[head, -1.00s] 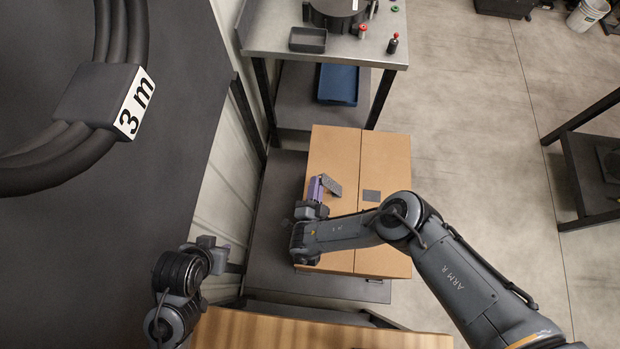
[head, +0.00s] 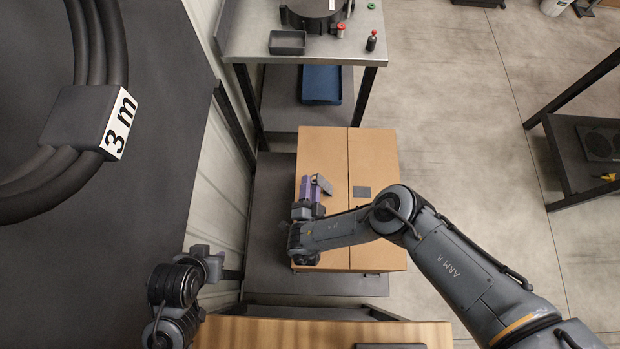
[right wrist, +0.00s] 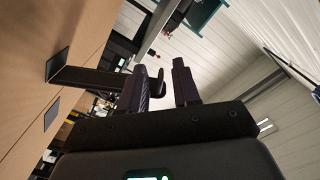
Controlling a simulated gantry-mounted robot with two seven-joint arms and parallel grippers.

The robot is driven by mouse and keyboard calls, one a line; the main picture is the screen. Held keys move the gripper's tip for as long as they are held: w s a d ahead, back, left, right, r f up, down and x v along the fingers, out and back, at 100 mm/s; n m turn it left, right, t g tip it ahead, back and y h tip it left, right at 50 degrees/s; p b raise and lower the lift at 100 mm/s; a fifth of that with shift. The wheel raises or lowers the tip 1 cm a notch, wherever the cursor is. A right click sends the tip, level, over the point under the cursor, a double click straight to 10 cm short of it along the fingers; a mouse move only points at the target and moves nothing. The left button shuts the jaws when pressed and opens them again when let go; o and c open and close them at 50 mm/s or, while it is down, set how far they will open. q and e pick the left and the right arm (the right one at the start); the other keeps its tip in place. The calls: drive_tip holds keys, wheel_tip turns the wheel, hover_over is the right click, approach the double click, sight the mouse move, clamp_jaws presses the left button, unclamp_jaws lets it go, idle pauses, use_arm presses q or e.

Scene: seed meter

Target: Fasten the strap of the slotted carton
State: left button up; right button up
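The brown carton (head: 376,225) stands on a low dark shelf in the head view. Its dark grey strap (head: 325,180) rises from the top near my right gripper (head: 315,186). A flat grey patch (head: 361,191) lies on the top, right of the strap. In the right wrist view the strap (right wrist: 90,78) sticks out from the carton toward the purple fingers of my right gripper (right wrist: 158,72). These fingers stand apart; the strap passes by the left one, its far end partly hidden. My left gripper (head: 207,260) is left of the carton, its finger opening unclear.
A steel table (head: 345,50) behind the carton holds a black tray (head: 287,42) and small red-topped items. A blue tray (head: 321,84) lies on its lower shelf. A wooden surface (head: 260,334) is in front. Open floor lies right of the carton.

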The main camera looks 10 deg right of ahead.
drive_tip(key=shift+a, duration=0.1)
drive_tip(key=s+a+p, duration=0.1)
drive_tip(key=s+p, duration=0.3)
drive_tip(key=s, duration=0.6)
drive_tip(key=shift+s+a, duration=0.35)
